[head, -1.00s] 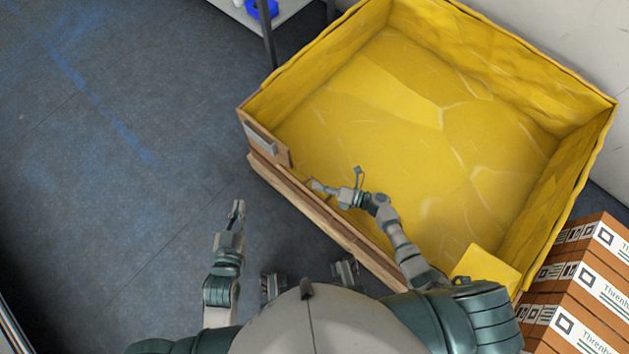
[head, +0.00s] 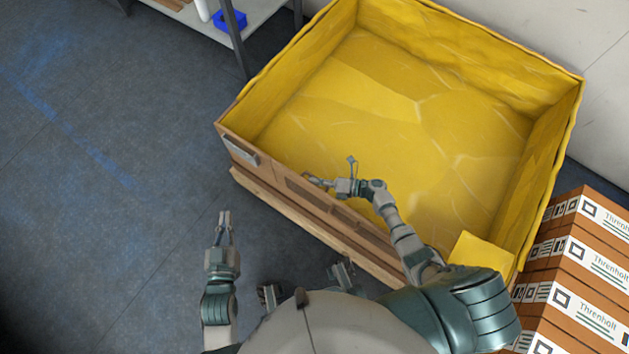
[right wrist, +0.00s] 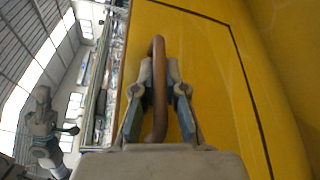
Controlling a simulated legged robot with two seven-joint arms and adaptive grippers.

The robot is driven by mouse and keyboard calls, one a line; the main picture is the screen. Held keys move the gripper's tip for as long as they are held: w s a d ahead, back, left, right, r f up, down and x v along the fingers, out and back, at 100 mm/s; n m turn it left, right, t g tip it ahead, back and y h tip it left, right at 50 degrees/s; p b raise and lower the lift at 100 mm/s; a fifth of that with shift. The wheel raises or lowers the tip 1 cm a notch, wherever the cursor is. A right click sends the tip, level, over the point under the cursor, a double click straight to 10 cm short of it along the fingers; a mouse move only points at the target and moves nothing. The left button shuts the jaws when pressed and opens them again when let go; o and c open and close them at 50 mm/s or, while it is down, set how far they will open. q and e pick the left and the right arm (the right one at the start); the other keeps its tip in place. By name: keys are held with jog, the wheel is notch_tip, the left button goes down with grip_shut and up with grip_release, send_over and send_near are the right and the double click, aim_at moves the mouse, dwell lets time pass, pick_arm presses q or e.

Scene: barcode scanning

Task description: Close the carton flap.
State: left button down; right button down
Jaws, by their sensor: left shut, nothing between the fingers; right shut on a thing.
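The large carton (head: 470,45) has yellow-lined inner walls and a brown outer front, and its inside looks empty in the head view. Its brown front flap (head: 345,219) stands up along the near side. My right gripper (head: 307,180) is at the upper edge of this flap, with the arm reaching over the carton's inside.
Brown boxes with white labels (head: 585,265) are stacked at the right, close to the carton. A shelf (head: 205,35) with a blue bin (head: 230,20) stands at the back left. A pale wall lies behind the carton. The floor (head: 110,220) at the left is clear.

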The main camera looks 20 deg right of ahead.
jog(key=shift+w+d+r+t, duration=0.3)
jog(key=shift+w+d+r, duration=0.1)
jog(key=shift+w+d, duration=0.15)
jog(key=c, duration=1.5)
grip_release()
jog(key=o, duration=0.3)
jog(key=shift+f, duration=0.15)
pick_arm(q)
jog(key=shift+d, duration=0.15)
pick_arm(e)
jog(key=v, duration=1.2)
jog(key=shift+d, duration=0.2)
jog(key=shift+f, duration=0.15)
